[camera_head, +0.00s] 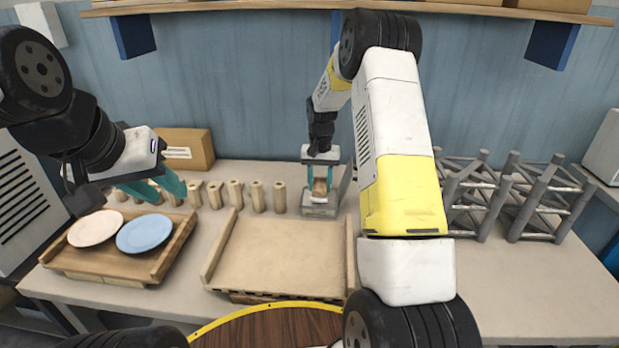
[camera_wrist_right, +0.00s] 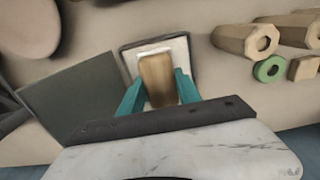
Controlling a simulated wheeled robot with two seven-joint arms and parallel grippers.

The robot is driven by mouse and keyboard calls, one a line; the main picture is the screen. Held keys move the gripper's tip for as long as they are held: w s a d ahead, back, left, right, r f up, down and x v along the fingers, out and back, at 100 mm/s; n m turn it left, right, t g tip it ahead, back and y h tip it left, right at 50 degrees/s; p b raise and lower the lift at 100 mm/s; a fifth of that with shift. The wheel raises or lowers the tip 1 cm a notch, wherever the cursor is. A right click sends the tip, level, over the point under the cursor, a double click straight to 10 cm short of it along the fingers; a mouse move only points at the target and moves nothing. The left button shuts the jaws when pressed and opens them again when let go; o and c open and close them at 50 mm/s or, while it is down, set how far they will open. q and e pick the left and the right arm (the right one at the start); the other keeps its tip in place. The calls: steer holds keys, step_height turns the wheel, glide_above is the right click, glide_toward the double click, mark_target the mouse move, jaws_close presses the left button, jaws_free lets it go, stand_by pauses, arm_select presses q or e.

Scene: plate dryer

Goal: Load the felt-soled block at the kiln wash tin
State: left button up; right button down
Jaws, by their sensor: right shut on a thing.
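My right gripper (camera_head: 319,184) points down at the back middle of the table and is shut on a tan block (camera_head: 320,188). In the right wrist view the block (camera_wrist_right: 158,80) stands between the teal fingers (camera_wrist_right: 159,92), with a white strip along its far edge. Directly below it is a square grey tin (camera_head: 319,208) with a pale inside, also in the wrist view (camera_wrist_right: 128,58). I cannot tell whether the block touches the tin's inside. My left gripper (camera_head: 155,190) hangs open and empty at the left, above the wooden pegs.
A wooden tray (camera_head: 120,266) holds a pink plate (camera_head: 95,228) and a blue plate (camera_head: 145,234). A pale board with side rails (camera_head: 280,258) lies in the middle. Several wooden pegs (camera_head: 257,196) stand behind it. Grey racks (camera_head: 510,205) stand right. A green ring (camera_wrist_right: 269,69) lies beside pegs.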

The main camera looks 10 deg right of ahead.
mark_target(320, 183)
steer(key=shift+r, duration=2.85)
